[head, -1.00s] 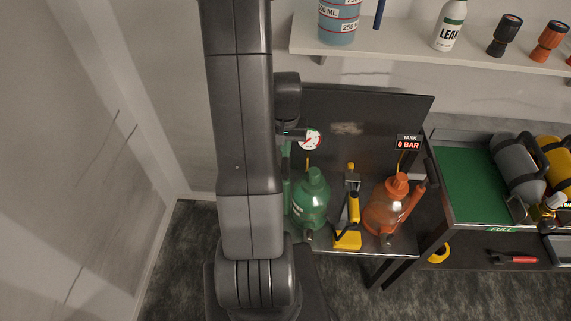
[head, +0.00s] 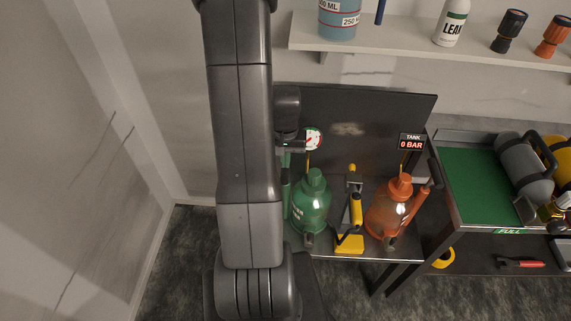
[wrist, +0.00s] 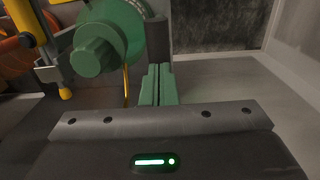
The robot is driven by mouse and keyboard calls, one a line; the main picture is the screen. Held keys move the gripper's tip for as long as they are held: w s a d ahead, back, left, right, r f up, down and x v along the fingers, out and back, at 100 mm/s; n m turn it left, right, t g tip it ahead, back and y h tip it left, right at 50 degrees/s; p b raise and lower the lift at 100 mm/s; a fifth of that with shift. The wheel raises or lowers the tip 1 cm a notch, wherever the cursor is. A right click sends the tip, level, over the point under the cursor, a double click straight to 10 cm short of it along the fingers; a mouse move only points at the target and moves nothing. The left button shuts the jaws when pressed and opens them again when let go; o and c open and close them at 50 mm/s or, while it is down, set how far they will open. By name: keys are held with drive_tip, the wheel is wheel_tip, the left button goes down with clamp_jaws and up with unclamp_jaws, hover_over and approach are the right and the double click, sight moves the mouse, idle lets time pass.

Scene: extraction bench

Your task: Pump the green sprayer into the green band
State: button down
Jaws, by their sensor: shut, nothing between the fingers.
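The green sprayer (head: 312,203) stands upright on the dark bench, just right of my arm in the head view. A white dial with a red mark (head: 315,139) stands above it; its reading is too small to tell. In the wrist view the green sprayer's body and cap (wrist: 97,50) lie at upper left. My gripper's green fingers (wrist: 158,84) are together and empty. A dark upright cylinder (wrist: 158,38) stands just beyond the fingertips; I cannot tell whether they touch it. In the head view my arm hides most of the gripper.
An orange sprayer (head: 388,213) stands to the right, below a "0 BAR" tank display (head: 411,144). A yellow and black tool (head: 350,220) stands between the sprayers. A shelf (head: 400,45) with bottles runs above. A cart with a green top (head: 470,180) is at right.

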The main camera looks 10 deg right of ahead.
wheel_tip(320, 180, down, 3)
drive_tip(key=shift+r+b, duration=0.15)
drive_tip(key=shift+b, duration=0.7)
drive_tip(key=shift+r+p, duration=1.9)
drive_tip(key=shift+r, duration=0.75)
drive_tip(key=shift+f, duration=0.15)
wheel_tip(320, 180, down, 5)
drive_tip(key=b, duration=0.5)
drive_tip(key=shift+f, duration=0.15)
wheel_tip(320, 180, up, 6)
drive_tip(key=p, duration=0.4)
drive_tip(key=shift+f, duration=0.2)
